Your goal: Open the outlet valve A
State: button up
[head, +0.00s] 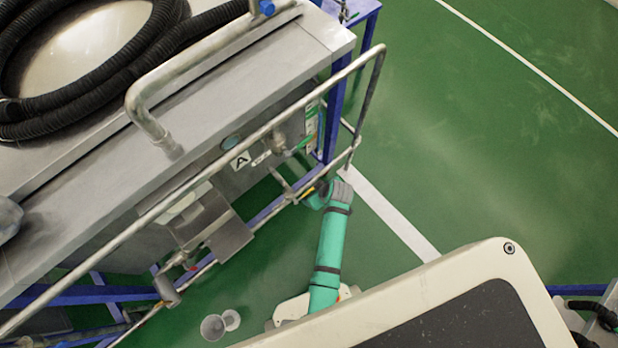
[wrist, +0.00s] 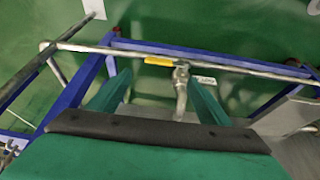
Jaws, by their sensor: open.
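The valve (wrist: 181,88) shows in the wrist view as a grey metal body with a yellow handle (wrist: 158,61) pointing left. It sits on the pipework below a long metal rail. My gripper (wrist: 156,74) is open, with one green finger on each side of the valve and its handle. I cannot tell whether a finger touches it. In the head view my gripper (head: 318,194) is at the end of my green arm, by the rail, and a small yellow bit (head: 308,191) shows beside it. The label "A" (head: 240,160) is on the grey cabinet's side.
A metal guard rail (head: 230,160) runs along the grey cabinet (head: 60,205). Blue frame bars (wrist: 210,60) lie around the valve. A pale label (wrist: 203,79) is right of it. Black hose (head: 120,70) is coiled on top. Green floor (head: 480,130) is clear at right.

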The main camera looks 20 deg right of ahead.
aim_at(308, 191)
jog(key=x, duration=1)
jog(key=shift+w+d+f, duration=0.15)
jog(key=shift+w+f, duration=0.15)
jog(key=shift+w, duration=0.05)
jog(key=shift+c, duration=0.6)
jog(key=c, duration=1.4)
